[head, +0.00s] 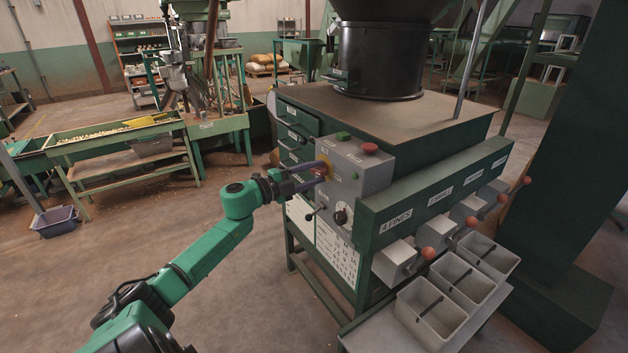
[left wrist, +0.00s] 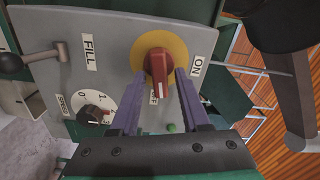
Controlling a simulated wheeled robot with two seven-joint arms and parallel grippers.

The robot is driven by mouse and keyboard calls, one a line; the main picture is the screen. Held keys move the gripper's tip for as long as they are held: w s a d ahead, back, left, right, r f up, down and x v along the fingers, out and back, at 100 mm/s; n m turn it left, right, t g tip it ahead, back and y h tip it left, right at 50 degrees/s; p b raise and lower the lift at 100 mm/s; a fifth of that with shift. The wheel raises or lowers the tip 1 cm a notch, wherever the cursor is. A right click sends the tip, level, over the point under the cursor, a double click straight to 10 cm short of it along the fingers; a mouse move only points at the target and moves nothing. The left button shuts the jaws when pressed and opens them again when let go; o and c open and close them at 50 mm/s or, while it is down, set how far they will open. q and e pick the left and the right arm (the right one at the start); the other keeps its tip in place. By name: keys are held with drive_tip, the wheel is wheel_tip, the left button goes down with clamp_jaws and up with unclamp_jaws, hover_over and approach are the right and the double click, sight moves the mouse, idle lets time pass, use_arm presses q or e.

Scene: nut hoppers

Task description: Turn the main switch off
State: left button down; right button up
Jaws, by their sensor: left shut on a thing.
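The main switch is a red knob on a yellow disc (head: 324,163) on the grey control box (head: 372,178). In the left wrist view the red knob (left wrist: 157,64) has a white mark at its lower end. That end lies beside a partly hidden OFF label, and the ON label (left wrist: 198,67) is to the right of the disc. My left gripper (head: 321,172) reaches the box from the left. Its two purple fingers (left wrist: 160,82) are shut on the knob, one on each side. My right gripper does not show in either view.
The box also has a red button (head: 370,148), a green button (head: 343,136), and a numbered dial (head: 341,216). The dial (left wrist: 94,115) and a FILL lever (left wrist: 32,62) also show in the wrist view. Red-knobbed hopper chutes (head: 399,258) and grey bins (head: 430,311) stand to the right.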

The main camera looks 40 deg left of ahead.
use_arm(q)
drive_tip(key=shift+f+m+b, duration=0.3)
drive_tip(key=shift+m+b, duration=0.65)
drive_tip(key=shift+m, duration=0.35)
drive_tip(key=c, duration=0.8)
unclamp_jaws()
drive_tip(key=shift+o, duration=0.2)
drive_tip(key=shift+s, duration=0.15)
drive_tip(key=b+v, duration=0.1)
drive_tip(key=v, duration=1.3)
drive_tip(key=shift+s, duration=0.2)
